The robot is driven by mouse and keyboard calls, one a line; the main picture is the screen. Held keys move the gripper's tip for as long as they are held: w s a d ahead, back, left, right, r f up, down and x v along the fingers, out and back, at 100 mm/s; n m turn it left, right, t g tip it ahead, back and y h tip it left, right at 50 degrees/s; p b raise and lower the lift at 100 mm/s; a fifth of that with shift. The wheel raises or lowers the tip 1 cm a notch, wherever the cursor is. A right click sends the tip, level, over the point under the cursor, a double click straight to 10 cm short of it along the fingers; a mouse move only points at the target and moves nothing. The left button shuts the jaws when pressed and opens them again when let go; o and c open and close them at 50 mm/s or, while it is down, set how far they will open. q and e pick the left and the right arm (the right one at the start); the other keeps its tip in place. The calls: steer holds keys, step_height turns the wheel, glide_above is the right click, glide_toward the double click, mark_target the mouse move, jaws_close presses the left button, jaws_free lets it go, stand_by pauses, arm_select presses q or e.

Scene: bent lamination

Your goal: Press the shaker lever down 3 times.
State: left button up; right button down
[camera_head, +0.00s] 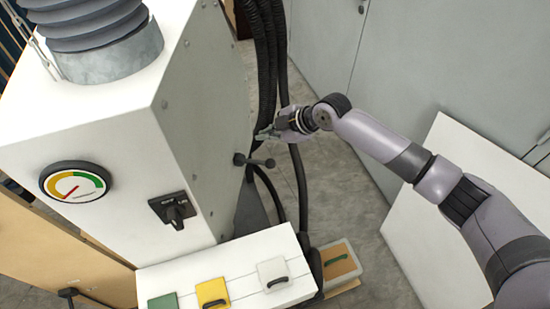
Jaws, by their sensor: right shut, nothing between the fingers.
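The shaker lever (256,162) appears to be the dark bar with knobbed ends on the right side of the white machine (205,90). It sticks out to the right, close to level. My right gripper (266,134) is shut and empty, just above the lever. A small gap shows between the fingers and the lever in this view; how far apart they are in depth I cannot tell. My left gripper is not in view.
Black hoses (268,60) hang right behind my right gripper. A gauge (76,182) and a black latch (174,209) sit on the machine's front. A white box (232,262) with coloured handled panels stands below. Grey floor (345,190) is free to the right.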

steer(key=b, duration=0.5)
glide_above(269, 163)
step_height(269, 163, down, 8)
steer(key=shift+r, duration=0.2)
steer(key=shift+f+b, duration=0.6)
steer(key=shift+b, duration=0.05)
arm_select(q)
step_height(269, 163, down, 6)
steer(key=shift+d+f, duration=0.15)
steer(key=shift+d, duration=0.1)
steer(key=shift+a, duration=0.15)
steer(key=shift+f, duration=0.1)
arm_select(e)
steer(key=shift+f, duration=0.15)
arm_select(q)
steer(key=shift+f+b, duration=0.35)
steer(key=shift+b, duration=0.1)
arm_select(e)
steer(key=shift+f, duration=0.3)
